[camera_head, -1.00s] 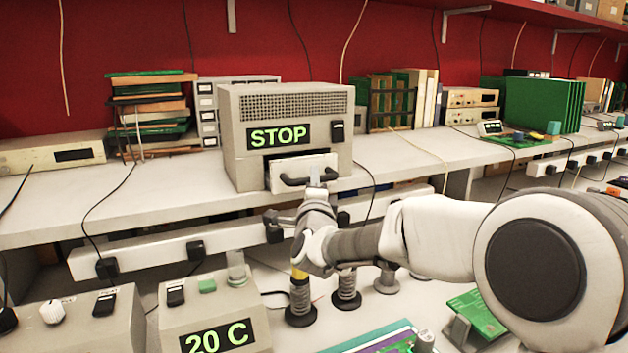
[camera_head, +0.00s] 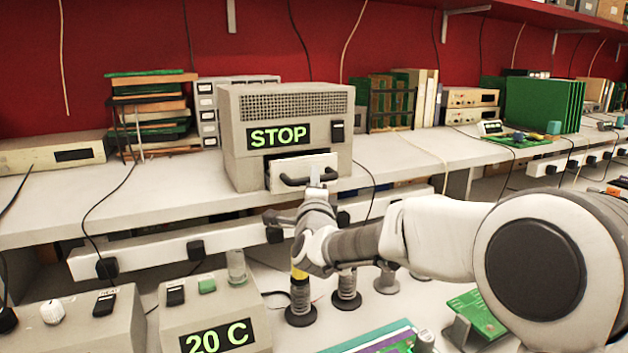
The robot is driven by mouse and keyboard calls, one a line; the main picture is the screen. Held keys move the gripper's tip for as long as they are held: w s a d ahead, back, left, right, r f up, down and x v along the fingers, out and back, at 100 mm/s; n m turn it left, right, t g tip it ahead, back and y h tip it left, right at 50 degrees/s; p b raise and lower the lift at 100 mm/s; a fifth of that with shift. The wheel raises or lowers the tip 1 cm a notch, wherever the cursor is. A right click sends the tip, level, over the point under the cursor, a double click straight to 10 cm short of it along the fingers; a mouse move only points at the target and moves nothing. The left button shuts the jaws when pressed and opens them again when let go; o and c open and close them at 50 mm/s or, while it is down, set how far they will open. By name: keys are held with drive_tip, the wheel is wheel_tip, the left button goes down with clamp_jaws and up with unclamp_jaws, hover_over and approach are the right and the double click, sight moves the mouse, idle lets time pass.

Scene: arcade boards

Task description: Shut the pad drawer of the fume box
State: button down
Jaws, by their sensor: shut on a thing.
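The fume box (camera_head: 240,165) is a grey box with a top grille and a green "STOP" display, standing on the raised shelf. Its pad drawer (camera_head: 303,164) has a pale front with a dark bar handle (camera_head: 295,181). The drawer stands out from the box, with a dark gap behind its front at the left. My gripper (camera_head: 317,178) is at the right part of the handle and is shut on it. The fingertips are small in view and partly hidden by the wrist.
Below are a control box showing "20 C" (camera_head: 215,320), a power strip (camera_head: 160,245) and several dark round posts (camera_head: 346,292).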

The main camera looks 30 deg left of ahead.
sight(307, 173)
idle(0.3)
drive_tip(key=shift+w+a, duration=0.65)
drive_tip(key=shift+a, duration=0.15)
drive_tip(key=shift+w+a, duration=0.6)
drive_tip(key=shift+a, duration=0.2)
drive_tip(key=c, duration=0.8)
unclamp_jaws()
drive_tip(key=shift+o, duration=0.2)
drive_tip(key=shift+b, duration=0.3)
drive_tip(key=b+v, duration=0.1)
drive_tip(key=v, duration=1.6)
drive_tip(key=shift+s+b, duration=0.2)
drive_tip(key=shift+b, duration=0.2)
drive_tip(key=shift+d, duration=0.1)
